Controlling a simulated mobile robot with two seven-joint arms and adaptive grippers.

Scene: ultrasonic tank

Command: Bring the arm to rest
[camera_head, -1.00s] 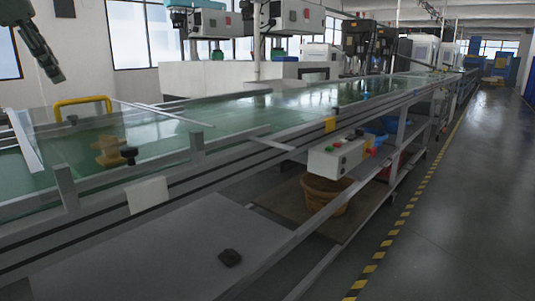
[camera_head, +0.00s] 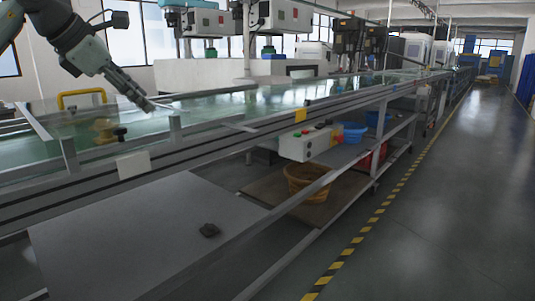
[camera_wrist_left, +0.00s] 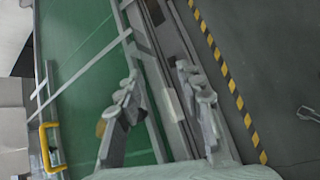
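My left arm comes in from the upper left of the head view, angled down to the right. Its gripper (camera_head: 148,104) is above the near edge of the long green-bedded line (camera_head: 235,104). In the left wrist view the two grey fingers of the left gripper (camera_wrist_left: 163,85) stand well apart with nothing between them, so it is open and empty. No right arm shows in the head view. A small grey forked piece (camera_wrist_left: 308,115) at the right edge of the wrist view may be my right gripper; its state is unclear.
A yellow handle (camera_head: 82,97) and a tan piece (camera_head: 103,130) are at the line's left end. A control box (camera_head: 305,144) hangs on the near side above a basket (camera_head: 307,182). The right-hand floor is clear.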

